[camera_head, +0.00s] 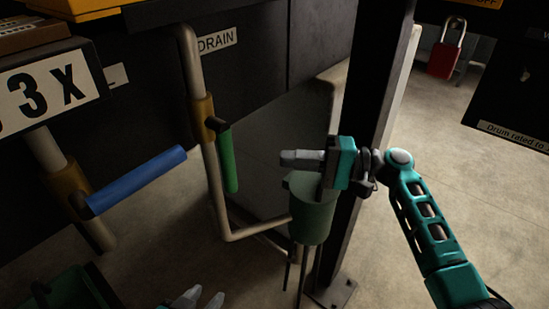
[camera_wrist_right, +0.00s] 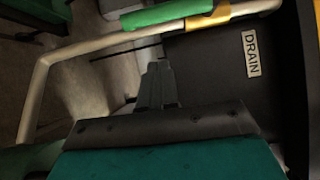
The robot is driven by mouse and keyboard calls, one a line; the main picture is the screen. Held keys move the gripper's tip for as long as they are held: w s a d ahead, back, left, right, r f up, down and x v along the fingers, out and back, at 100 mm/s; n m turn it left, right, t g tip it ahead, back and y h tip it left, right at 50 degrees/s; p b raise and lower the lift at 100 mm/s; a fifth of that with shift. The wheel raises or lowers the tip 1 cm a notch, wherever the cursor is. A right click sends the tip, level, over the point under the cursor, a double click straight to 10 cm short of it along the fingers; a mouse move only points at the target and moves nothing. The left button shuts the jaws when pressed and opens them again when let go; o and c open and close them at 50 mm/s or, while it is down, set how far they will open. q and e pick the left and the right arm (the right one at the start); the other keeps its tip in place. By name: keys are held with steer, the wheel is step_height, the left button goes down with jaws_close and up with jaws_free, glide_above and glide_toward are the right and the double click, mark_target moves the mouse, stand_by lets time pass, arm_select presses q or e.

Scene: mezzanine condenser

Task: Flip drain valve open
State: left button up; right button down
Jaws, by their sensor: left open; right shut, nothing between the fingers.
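The drain valve has a green lever handle (camera_head: 228,160) and a brass body (camera_head: 203,118) on a pale pipe beside the DRAIN label (camera_head: 216,40). The handle hangs down roughly alongside the pipe. In the right wrist view the green handle (camera_wrist_right: 165,14) and brass body (camera_wrist_right: 208,19) show at the top, with the DRAIN label (camera_wrist_right: 251,54) at the right. My right gripper (camera_head: 286,158) is shut and empty, right of the handle and apart from it; its fingers (camera_wrist_right: 157,85) show in the wrist view. My left gripper (camera_head: 206,299) is open and empty at the bottom edge.
A blue lever handle (camera_head: 137,180) juts out from another brass valve (camera_head: 70,190) at the left. A green funnel (camera_head: 311,210) stands under the drain pipe's end. A dark post (camera_head: 365,120) rises behind my right gripper. A red padlock (camera_head: 445,58) hangs at upper right.

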steer(key=shift+s+d, duration=0.15)
steer(key=shift+d, duration=2.45)
